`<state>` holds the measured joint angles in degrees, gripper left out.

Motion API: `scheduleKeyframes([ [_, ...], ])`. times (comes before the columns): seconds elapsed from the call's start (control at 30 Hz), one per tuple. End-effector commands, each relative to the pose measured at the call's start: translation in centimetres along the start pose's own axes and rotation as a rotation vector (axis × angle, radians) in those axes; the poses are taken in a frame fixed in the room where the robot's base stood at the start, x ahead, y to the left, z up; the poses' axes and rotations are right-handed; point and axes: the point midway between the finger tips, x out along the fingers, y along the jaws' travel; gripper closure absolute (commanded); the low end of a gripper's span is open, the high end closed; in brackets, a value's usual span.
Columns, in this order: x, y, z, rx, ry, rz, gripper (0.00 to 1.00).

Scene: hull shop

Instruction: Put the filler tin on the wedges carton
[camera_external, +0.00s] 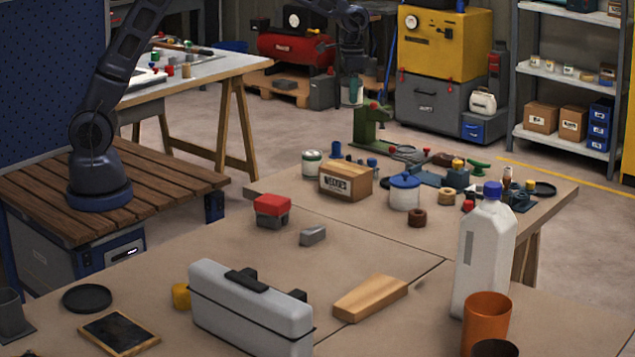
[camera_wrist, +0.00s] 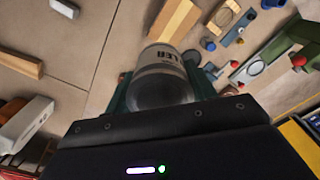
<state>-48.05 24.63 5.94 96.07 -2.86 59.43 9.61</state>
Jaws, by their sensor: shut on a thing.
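The filler tin (camera_wrist: 162,85) is a pale grey cylinder with dark lettering, partly cut off by my gripper's body in the wrist view. My gripper (camera_wrist: 160,100) is shut on it, with a green finger on each side. In the external view the gripper (camera_external: 352,76) hangs at the top middle, and the tin (camera_external: 352,95) shows small below it, in the air. The wedges carton (camera_external: 338,183) is a brown box with a white label, standing on the workbench below and slightly left of the tin in the picture. Its top looks bare.
A red-and-grey block (camera_external: 272,209) lies to the left.

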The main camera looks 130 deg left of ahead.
Motion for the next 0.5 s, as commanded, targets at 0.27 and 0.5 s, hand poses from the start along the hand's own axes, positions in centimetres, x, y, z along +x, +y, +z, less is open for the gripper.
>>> scheduleKeyframes([
  [0.27, -0.5, -3.8, 1.1, 0.006, -0.001, 0.001, 0.77],
  [0.5, 3.8, -3.9, 1.1, 0.006, -0.004, 0.001, 0.77],
])
